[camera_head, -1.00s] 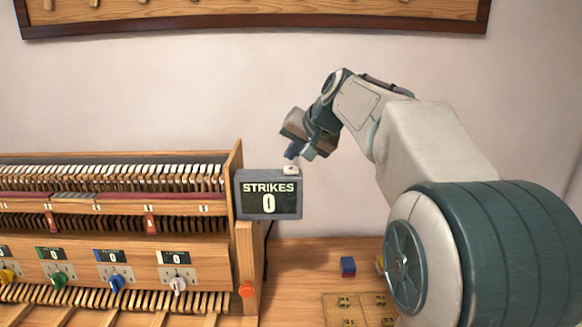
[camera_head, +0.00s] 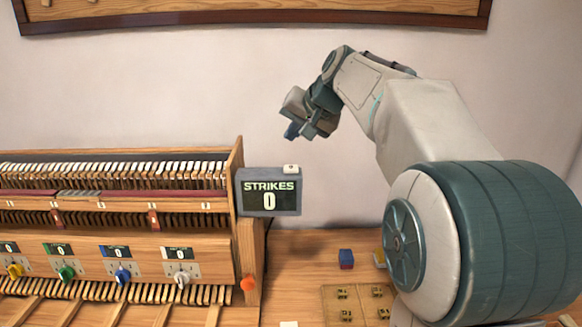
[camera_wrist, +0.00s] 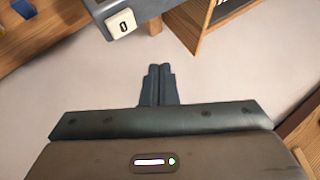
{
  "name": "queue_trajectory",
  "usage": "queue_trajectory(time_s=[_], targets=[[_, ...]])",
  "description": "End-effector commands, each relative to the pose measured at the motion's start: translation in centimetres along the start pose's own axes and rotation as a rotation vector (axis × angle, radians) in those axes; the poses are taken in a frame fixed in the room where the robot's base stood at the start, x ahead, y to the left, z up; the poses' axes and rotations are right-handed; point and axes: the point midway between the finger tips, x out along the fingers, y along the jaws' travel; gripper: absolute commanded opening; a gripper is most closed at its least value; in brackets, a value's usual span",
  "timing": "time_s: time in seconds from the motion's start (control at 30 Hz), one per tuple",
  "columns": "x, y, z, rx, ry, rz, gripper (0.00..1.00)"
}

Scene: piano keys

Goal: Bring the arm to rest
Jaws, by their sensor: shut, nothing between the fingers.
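My gripper (camera_head: 293,132) is raised in the air in front of the pale wall, above and right of the strikes display (camera_head: 270,192). In the wrist view its two dark fingers (camera_wrist: 158,72) are shut together with nothing between them. The gripper touches nothing that I can see. My arm comes in from the right side of the head view and bends down at the wrist.
A wooden piano-like mechanism (camera_head: 110,235) with coloured knobs fills the left. The display reads "STRIKES 0", and a small white block (camera_head: 291,168) sits on top.

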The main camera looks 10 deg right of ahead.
Motion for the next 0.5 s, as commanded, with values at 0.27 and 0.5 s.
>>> queue_trajectory(time_s=[0.27,0.5], targets=[[-0.3,0.7,2.8,-0.027,-0.030,0.038,0.00],[-1.2,4.0,11.9,-0.119,-0.126,0.157,0.00]])
